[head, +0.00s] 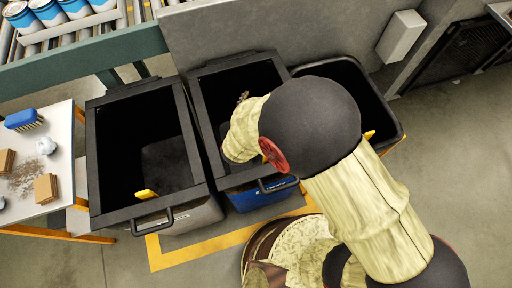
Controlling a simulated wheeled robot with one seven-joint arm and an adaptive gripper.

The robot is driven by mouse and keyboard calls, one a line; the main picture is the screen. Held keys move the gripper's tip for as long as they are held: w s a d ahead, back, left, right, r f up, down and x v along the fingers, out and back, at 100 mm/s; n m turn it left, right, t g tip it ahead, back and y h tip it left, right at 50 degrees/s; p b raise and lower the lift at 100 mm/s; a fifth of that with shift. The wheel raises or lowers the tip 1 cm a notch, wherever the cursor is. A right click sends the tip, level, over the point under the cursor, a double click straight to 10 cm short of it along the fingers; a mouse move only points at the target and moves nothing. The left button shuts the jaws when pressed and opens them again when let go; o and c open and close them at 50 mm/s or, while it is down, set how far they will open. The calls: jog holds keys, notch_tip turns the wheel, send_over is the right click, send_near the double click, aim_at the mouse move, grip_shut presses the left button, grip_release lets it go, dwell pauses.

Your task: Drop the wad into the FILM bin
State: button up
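Three open-topped bins stand side by side: a grey one (190,215) on the left, a blue-fronted one (262,195) in the middle and a black one (345,68) on the right. I cannot read a FILM label on any of them. My arm, in a pale cover, reaches over the middle and right bins and hides parts of both. Only a small dark bit of my gripper (242,98) shows, over the middle bin's opening. I cannot see whether it holds anything. A small whitish crumpled lump (46,145) lies on the table at left; I cannot tell if it is the wad.
The white table (60,118) also holds a blue brush (24,119), brown blocks (46,188) and scattered crumbs. Behind the bins are a grey wall panel (260,35) and a roller conveyor (70,42) with blue cans. Yellow floor tape (205,249) runs in front.

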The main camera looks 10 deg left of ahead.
jog(key=shift+o, duration=0.6)
jog(key=v, duration=1.2)
